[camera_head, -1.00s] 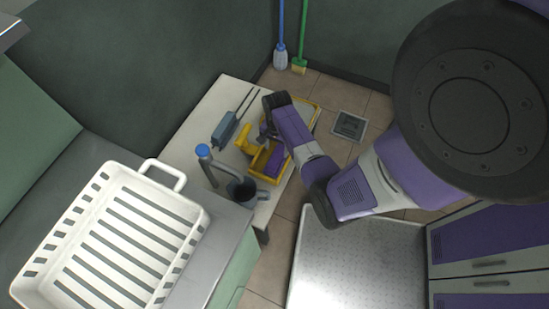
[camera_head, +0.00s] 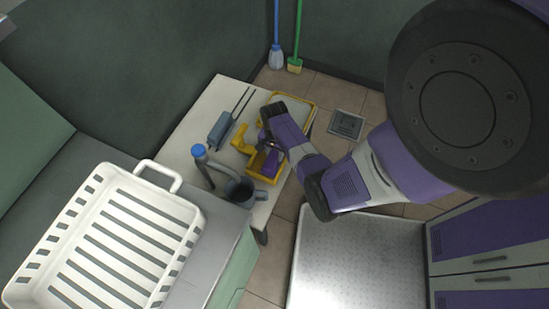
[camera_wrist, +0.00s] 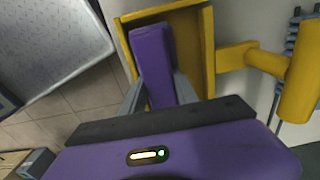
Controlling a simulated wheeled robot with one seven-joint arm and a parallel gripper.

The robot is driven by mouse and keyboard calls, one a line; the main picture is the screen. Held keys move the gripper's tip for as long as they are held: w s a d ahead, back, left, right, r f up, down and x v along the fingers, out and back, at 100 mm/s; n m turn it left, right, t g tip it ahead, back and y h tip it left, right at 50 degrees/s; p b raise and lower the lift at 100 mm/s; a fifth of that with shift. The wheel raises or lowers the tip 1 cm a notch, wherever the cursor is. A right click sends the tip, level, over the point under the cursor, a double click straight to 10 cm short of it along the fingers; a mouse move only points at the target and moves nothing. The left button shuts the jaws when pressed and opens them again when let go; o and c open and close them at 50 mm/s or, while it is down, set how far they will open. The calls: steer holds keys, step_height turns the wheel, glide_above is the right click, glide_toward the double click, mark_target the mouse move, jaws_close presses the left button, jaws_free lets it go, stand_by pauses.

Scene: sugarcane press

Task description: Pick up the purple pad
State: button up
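The purple pad (camera_wrist: 152,62) is a long block over the yellow tray (camera_wrist: 206,60) in the wrist view. It also shows in the head view (camera_head: 271,160), partly hidden by my arm. My gripper (camera_wrist: 160,82) has one grey finger on each side of the pad, and both fingertips appear to touch its long sides. The pad's near end is hidden behind my gripper. I cannot tell whether the pad is clear of the tray floor.
The tray stands on a white table (camera_head: 185,130). A yellow handle (camera_wrist: 252,55) is beside it. A white slatted basket (camera_head: 110,235) is at the left.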

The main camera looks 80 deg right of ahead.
mark_target(274, 153)
jaws_close()
step_height(274, 153, up, 20)
steer(key=p, duration=0.3)
